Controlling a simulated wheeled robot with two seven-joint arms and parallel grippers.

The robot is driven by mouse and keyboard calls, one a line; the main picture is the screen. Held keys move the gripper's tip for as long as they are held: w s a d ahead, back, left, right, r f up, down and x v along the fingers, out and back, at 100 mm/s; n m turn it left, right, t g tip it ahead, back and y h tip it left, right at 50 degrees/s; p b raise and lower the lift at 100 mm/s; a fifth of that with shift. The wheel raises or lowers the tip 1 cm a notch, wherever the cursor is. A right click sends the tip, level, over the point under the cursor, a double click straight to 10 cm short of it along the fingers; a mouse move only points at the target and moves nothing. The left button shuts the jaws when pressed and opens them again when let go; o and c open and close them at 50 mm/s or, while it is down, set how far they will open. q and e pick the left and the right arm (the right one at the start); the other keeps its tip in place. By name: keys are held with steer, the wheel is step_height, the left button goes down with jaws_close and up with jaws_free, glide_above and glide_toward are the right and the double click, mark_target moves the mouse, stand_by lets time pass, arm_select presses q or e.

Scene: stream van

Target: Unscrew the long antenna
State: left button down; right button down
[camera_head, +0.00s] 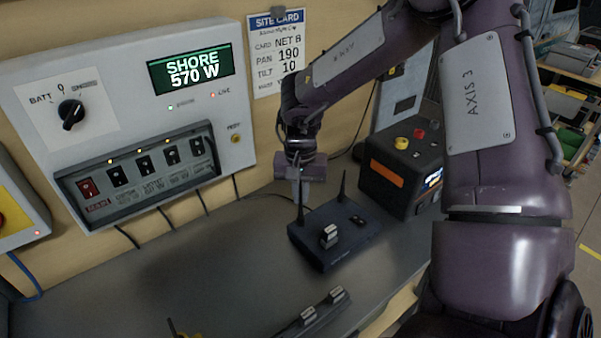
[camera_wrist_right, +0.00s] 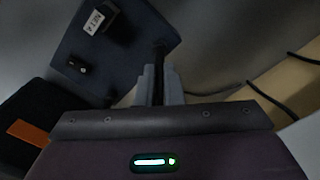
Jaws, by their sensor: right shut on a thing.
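A dark blue radio box (camera_head: 312,254) stands on the grey bench with two black antennas at its back edge. The right-hand antenna (camera_head: 342,186) stands upright and free. My right gripper (camera_head: 299,190) points down over the back left corner, shut on the other antenna (camera_head: 300,212). Its upper part is hidden between the fingers, so I cannot tell its full length. In the right wrist view the grey fingers (camera_wrist_right: 159,84) close around this dark antenna (camera_wrist_right: 159,52), beside the box (camera_wrist_right: 125,35). My left gripper is not in view.
A black case with an orange stripe (camera_head: 393,178) stands close right of the box. A power panel (camera_head: 130,100) with switches is on the wall at left. A rail with light plugs (camera_head: 307,315) lies at the front.

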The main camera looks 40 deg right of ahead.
steer(key=c, duration=1.6)
jaws_free()
steer(key=shift+m+b, duration=0.5)
steer(key=shift+m, duration=0.4)
steer(key=shift+m+b, duration=0.3)
steer(key=shift+m, duration=0.8)
